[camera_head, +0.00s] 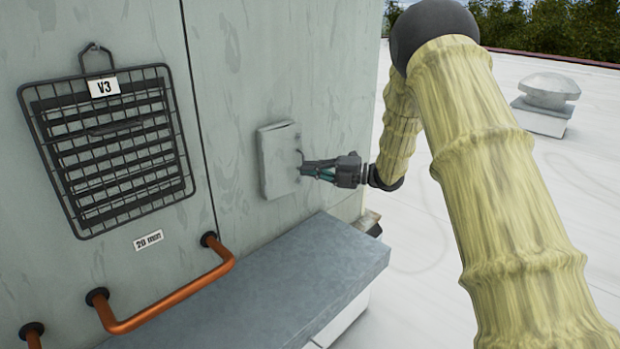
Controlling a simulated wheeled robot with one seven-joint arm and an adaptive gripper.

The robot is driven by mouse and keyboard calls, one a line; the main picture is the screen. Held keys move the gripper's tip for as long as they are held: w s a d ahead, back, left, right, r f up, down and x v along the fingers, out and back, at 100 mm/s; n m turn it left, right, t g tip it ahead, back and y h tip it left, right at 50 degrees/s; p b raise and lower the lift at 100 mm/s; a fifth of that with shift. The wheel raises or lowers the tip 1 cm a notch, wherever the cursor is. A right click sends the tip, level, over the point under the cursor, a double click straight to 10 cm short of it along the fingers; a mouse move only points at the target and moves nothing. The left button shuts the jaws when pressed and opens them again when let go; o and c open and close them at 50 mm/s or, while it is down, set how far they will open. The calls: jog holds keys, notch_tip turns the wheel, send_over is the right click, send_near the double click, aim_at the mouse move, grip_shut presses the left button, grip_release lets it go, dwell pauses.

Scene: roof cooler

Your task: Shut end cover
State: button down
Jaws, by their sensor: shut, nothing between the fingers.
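A small grey rectangular cover (278,162) is on the cooler's pale green-grey wall, right of the vertical seam. Its face stands a little out from the wall, and its left and top edges show. I cannot tell whether it is fully flush. My gripper (304,170) is shut and empty, pointing left, with its fingertips at the right edge of the cover. I cannot tell whether they touch it. The fingertips hide a small part of that edge.
A wire-guarded grille (112,145) tagged V3 hangs at the left. An orange copper pipe (172,300) juts from the wall below it. A grey ledge (270,280) runs under the cover. A roof vent (548,92) stands far right on the open white roof.

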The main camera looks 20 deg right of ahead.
jog(key=w+b, duration=0.2)
jog(key=b, duration=0.1)
jog(key=shift+w+d, duration=0.25)
jog(key=shift+d, duration=0.05)
jog(key=shift+s+a, duration=0.1)
